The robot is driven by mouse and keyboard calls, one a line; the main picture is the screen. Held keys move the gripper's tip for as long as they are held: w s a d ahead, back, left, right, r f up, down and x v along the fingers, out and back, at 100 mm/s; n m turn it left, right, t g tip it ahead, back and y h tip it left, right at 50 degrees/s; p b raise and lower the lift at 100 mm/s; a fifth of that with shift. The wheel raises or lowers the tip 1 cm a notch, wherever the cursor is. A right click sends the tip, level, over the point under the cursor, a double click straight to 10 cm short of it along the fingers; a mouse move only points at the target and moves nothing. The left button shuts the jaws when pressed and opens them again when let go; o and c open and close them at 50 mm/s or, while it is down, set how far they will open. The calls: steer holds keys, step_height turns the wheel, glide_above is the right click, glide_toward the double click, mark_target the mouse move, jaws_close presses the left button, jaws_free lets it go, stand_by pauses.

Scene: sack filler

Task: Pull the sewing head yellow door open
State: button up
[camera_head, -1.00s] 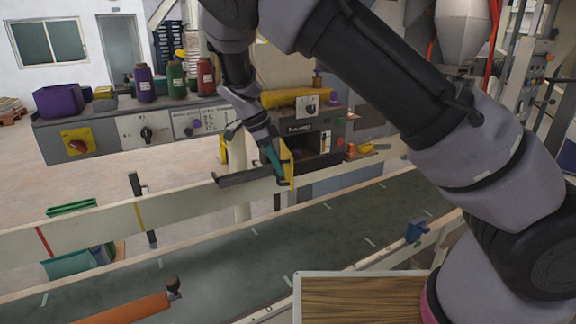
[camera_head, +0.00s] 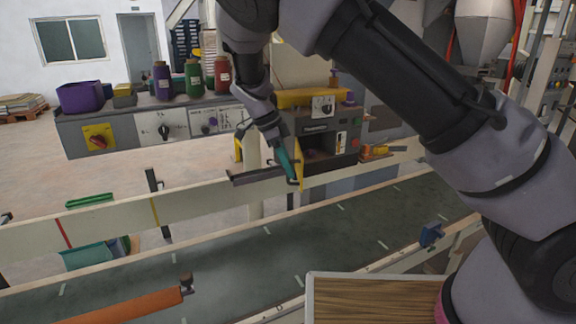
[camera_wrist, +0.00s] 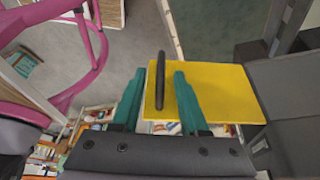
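The sewing head (camera_head: 318,127) is a dark box with a yellow top, beyond the conveyor in the head view. Its yellow door (camera_head: 299,160) stands swung out at the front left, seen nearly edge-on, with a dark opening beside it. In the wrist view the door (camera_wrist: 225,88) is a flat yellow panel with a black bar handle (camera_wrist: 159,82). My gripper (camera_wrist: 158,76) has its two teal fingers apart, one on each side of the handle, with gaps showing. In the head view my gripper (camera_head: 291,179) is at the door's left face.
A control panel (camera_head: 160,127) with spools and a purple bin lies left of the sewing head. A pale rail (camera_head: 190,208) and the green conveyor belt (camera_head: 235,265) run in front. A dark bracket (camera_head: 257,176) is close to the fingers. A wooden board (camera_head: 370,300) is at the front.

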steer(key=shift+r, duration=0.1)
steer(key=v, duration=1)
steer(key=shift+a+r, duration=0.2)
steer(key=shift+r, duration=0.05)
steer(key=shift+d, duration=0.1)
